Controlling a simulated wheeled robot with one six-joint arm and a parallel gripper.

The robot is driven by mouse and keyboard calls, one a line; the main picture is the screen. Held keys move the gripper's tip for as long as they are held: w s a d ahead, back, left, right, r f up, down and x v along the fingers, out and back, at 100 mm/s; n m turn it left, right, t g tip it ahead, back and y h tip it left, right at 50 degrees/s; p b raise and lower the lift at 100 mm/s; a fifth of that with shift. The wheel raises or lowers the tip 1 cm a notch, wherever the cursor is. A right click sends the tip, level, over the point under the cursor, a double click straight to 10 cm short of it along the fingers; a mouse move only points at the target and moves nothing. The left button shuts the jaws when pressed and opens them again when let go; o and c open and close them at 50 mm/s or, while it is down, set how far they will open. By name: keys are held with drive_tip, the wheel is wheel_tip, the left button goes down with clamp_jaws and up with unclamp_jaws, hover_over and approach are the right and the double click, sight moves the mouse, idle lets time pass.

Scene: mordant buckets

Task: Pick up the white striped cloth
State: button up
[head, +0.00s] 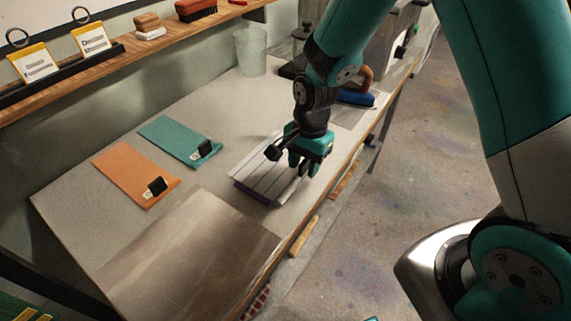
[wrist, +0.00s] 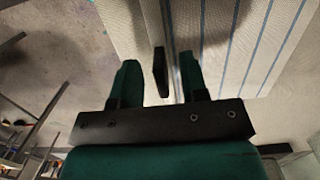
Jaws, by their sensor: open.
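The white striped cloth (head: 262,178) lies folded on the table near its front edge, with thin dark stripes. It also shows large in the wrist view (wrist: 235,45). My gripper (head: 304,165) is over the cloth's right end, pointing down. In the wrist view my gripper (wrist: 160,78) is open, with its green fingers apart. A black clip-like piece (wrist: 160,72) appears between the fingers by the cloth's edge. I cannot tell whether the fingers touch it. My gripper hides the cloth's right end in the head view.
An orange cloth (head: 132,175) and a teal cloth (head: 178,140), each with a black clip, lie to the left. A brown sheet (head: 185,255) covers the near table. A blue brush (head: 356,98) and a clear container (head: 250,52) stand behind. The table's edge is close by on the right.

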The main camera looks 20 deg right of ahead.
clamp_jaws()
drive_tip(key=shift+r, duration=0.15)
